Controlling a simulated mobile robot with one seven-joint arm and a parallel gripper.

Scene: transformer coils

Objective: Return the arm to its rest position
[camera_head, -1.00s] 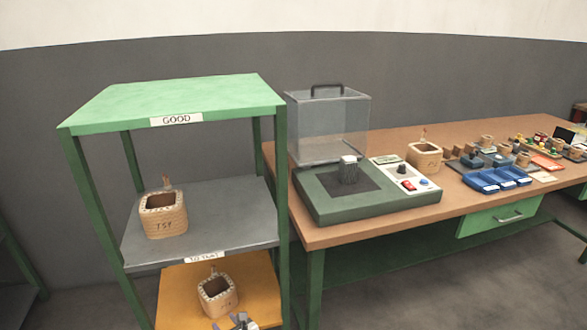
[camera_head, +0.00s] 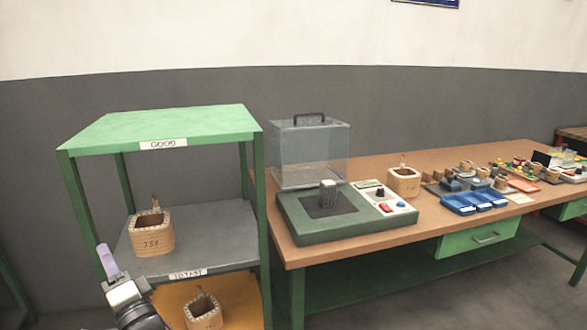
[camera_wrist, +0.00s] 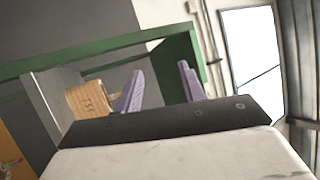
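My gripper (camera_head: 107,258) is raised at the left front of the shelf rack, its purple finger pointing up. In the wrist view the two purple fingers of my gripper (camera_wrist: 160,80) stand apart with nothing between them. A wooden coil marked "TST" (camera_head: 152,240) sits on the grey middle shelf (camera_head: 213,235), behind and right of my gripper in the head view. It also shows in the wrist view (camera_wrist: 86,98), partly behind the left finger. Another coil (camera_head: 203,313) stands on the yellow lower shelf (camera_head: 170,297), cut by the bottom edge.
The green top shelf labelled "GOOD" (camera_head: 165,124) is empty. To the right, a brown workbench (camera_head: 350,238) holds a test device (camera_head: 312,222) with a raised clear cover (camera_head: 310,155), a coil (camera_head: 403,182), blue trays (camera_head: 474,202) and several small parts.

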